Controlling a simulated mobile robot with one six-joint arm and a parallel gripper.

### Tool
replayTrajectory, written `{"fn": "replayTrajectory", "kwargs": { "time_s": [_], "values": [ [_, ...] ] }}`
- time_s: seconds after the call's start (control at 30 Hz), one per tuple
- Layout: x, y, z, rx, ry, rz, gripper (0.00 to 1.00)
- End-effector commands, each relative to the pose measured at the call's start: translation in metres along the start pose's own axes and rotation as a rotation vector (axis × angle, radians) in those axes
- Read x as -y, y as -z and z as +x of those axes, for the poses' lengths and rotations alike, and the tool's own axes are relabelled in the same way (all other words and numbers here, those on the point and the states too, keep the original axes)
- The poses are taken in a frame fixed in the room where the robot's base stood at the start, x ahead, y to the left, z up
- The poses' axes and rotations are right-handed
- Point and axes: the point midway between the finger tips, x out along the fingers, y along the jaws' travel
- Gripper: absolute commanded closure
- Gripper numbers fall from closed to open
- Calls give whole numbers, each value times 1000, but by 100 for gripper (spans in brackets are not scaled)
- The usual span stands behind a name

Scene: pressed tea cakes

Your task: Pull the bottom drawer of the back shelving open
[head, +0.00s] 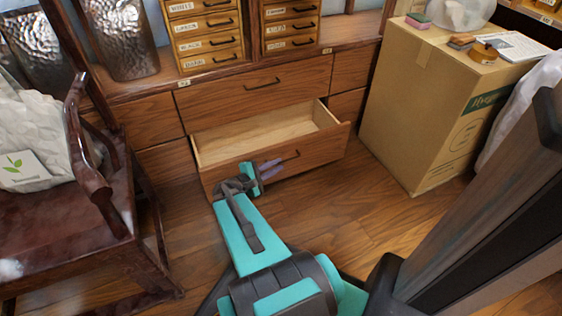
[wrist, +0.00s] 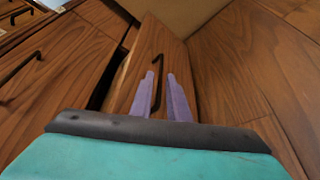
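The bottom drawer (head: 304,153) of the back shelving is a brown wooden drawer with a pale, empty inside. It stands well out from the shelving in the head view. Its dark bar handle (head: 291,156) is on the front; the handle also shows in the wrist view (wrist: 159,70). My gripper (head: 279,165) is at the drawer front by this handle. In the wrist view its two purple fingers (wrist: 161,76) stand apart, one on each side of the handle bar. The gap looks wider than the bar, so they look open. Whether a finger touches the handle is unclear.
A closed wide drawer (head: 235,97) is above the open one. A dark wooden chair (head: 110,225) with a white bag stands at left. A large cardboard box (head: 415,110) stands at right. Wooden floor (head: 370,215) is clear between the drawer and the box.

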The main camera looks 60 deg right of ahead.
Motion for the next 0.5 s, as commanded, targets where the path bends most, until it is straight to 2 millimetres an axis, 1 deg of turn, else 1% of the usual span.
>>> {"fn": "replayTrajectory", "kwargs": {
  "time_s": [0.03, 0.3, 0.5],
  "values": [
    [-2, -1, -8, -3, -1, -1, 84],
    [-2, -1, -40, -3, -2, -3, 84],
    [-1, -1, -57, -2, -1, -1, 84]
  ]
}}
